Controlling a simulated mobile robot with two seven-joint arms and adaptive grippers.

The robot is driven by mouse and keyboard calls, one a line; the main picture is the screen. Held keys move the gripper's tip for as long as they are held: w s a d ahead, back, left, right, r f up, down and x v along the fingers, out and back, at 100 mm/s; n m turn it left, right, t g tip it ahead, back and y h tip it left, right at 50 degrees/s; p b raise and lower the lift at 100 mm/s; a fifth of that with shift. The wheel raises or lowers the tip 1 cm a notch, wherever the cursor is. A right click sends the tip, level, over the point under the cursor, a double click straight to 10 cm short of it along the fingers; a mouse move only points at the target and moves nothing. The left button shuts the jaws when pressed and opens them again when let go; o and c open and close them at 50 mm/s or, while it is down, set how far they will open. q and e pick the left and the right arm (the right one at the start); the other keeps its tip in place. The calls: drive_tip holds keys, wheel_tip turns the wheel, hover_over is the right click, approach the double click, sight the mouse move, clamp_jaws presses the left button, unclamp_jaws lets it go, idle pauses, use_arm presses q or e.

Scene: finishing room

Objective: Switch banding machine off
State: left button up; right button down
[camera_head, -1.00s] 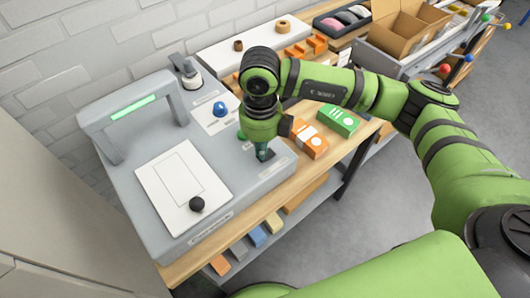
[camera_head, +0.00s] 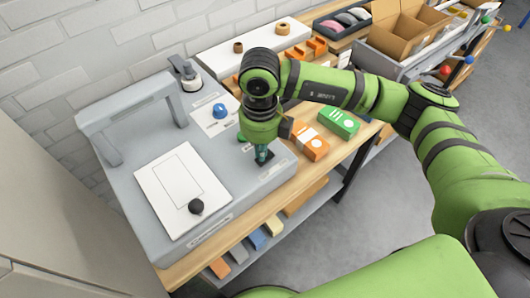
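The banding machine (camera_head: 119,185) is a grey box on the wooden bench, with a grey arch (camera_head: 120,112) over it. The bar of the arch shows no light. A white plate (camera_head: 182,188) with a black knob (camera_head: 196,206) lies on its top. A blue knob (camera_head: 220,110) sits on a white label panel behind my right gripper. My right gripper (camera_head: 263,158) points down at the machine's right front corner, its tip at a small dark switch (camera_head: 268,170). The gripper partly hides the switch, and its fingers look close together. My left gripper is not in view.
An orange box (camera_head: 310,142) and a green box (camera_head: 339,122) stand on the bench right of my gripper. Cardboard boxes (camera_head: 405,30) are at the back right. Coloured blocks (camera_head: 258,239) lie on the shelf below.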

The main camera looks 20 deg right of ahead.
drive_tip(key=shift+r+p, duration=1.4)
drive_tip(key=shift+r, duration=1.7)
drive_tip(key=shift+f, duration=0.1)
